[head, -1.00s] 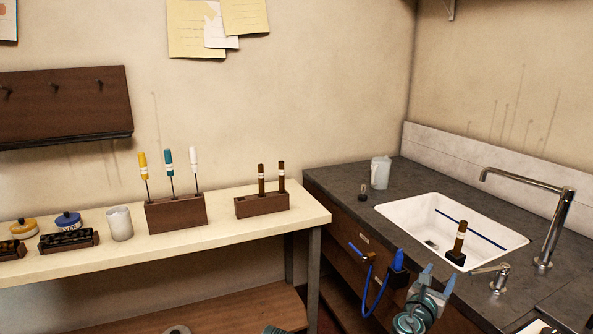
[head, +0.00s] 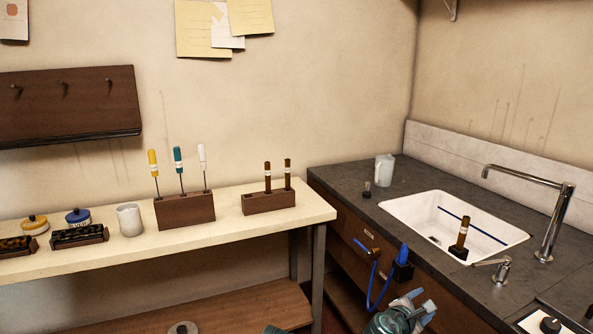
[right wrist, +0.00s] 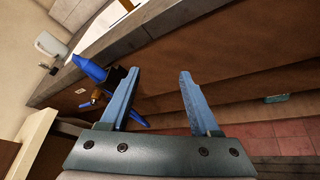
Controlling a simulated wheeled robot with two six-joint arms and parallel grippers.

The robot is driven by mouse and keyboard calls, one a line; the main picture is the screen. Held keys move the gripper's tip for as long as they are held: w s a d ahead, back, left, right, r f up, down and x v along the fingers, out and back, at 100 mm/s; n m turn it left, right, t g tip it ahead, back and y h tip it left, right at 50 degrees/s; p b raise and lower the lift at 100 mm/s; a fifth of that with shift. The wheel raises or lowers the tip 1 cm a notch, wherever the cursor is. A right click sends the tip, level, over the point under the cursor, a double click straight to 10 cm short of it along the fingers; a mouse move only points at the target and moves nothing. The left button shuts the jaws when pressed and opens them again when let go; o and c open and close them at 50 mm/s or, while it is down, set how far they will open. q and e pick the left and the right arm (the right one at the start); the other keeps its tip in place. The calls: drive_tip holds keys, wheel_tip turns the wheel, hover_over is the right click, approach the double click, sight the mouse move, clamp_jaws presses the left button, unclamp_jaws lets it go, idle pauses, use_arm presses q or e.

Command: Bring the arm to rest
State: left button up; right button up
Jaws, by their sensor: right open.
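My right gripper (head: 417,303) is low at the bottom of the head view, in front of the dark drawer cabinet under the sink counter. In the right wrist view its two blue fingers (right wrist: 160,74) stand apart with nothing between them. A blue tool with a hose (head: 402,258) hangs at the cabinet front, above and left of the gripper. In the right wrist view the blue tool (right wrist: 88,68) is partly behind the left finger; I cannot tell whether they touch.
The counter holds a white sink (head: 400,207) with a brown-handled brush (head: 462,237) standing in it, a mug (head: 384,170) and a faucet (head: 557,220). The pale bench (head: 235,232) carries a screwdriver block (head: 184,211), another block (head: 269,202), a cup (head: 130,220) and tins.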

drive_tip(key=s+a+f+m+g+y, duration=0.3)
drive_tip(key=s+a+f+m, duration=0.25)
drive_tip(key=a, duration=0.35)
drive_tip(key=s+a+f+m+g+y, duration=0.35)
drive_tip(key=s+a+f, duration=0.2)
drive_tip(key=a, duration=0.35)
drive_tip(key=s+a+f+m+g+y, duration=0.35)
drive_tip(key=s+a+m, duration=0.25)
drive_tip(key=a, duration=0.3)
wheel_tip(320, 180, up, 15)
drive_tip(key=p, duration=1.6)
drive_tip(key=shift+d+r+h, duration=0.15)
drive_tip(key=shift+d+h, duration=0.15)
drive_tip(key=shift+d, duration=0.1)
